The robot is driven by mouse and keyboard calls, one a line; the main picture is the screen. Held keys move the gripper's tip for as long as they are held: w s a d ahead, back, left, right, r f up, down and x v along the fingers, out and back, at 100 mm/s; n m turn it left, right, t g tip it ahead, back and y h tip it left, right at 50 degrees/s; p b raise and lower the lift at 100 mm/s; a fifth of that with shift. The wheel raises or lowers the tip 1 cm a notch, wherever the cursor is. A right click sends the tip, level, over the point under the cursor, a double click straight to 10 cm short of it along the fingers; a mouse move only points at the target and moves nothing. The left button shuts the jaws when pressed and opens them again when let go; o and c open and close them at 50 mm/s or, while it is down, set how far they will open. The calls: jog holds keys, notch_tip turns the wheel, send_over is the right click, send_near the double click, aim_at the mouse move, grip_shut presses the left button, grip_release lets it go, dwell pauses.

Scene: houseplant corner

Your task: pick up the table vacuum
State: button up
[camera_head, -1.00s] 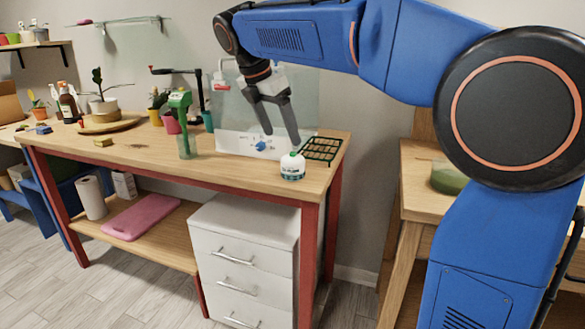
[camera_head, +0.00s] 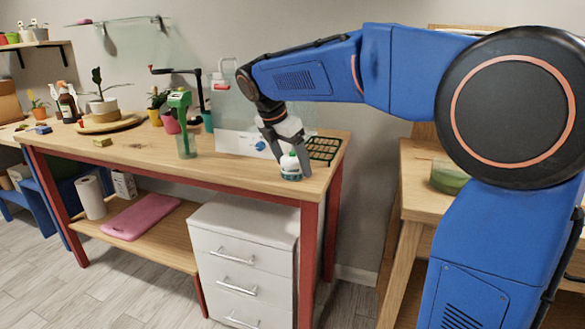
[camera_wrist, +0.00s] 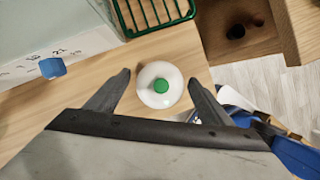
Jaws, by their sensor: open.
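The table vacuum is probably the small round white thing (camera_head: 290,168) with a green button on top and a dark band near its base. It stands upright at the front right of the wooden workbench (camera_head: 130,150). My gripper (camera_head: 292,169) points down over it, with the fingers spread on either side. In the wrist view the white vacuum (camera_wrist: 160,85) lies between the open fingertips of my gripper (camera_wrist: 158,80), with bare wood showing at both sides, more on the left finger's side. I cannot tell how far down its sides the fingertips reach.
A green wire rack (camera_head: 323,149) lies just behind the vacuum, and a white panel with a blue knob (camera_head: 260,145) stands behind left. A green-topped bottle (camera_head: 184,125) stands further left. The bench's right edge is close by.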

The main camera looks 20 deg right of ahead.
jog(key=c, duration=1.3)
jog(key=shift+o, duration=0.2)
notch_tip(320, 180, up, 10)
jog(key=shift+o, duration=1.2)
jog(key=shift+d, duration=0.1)
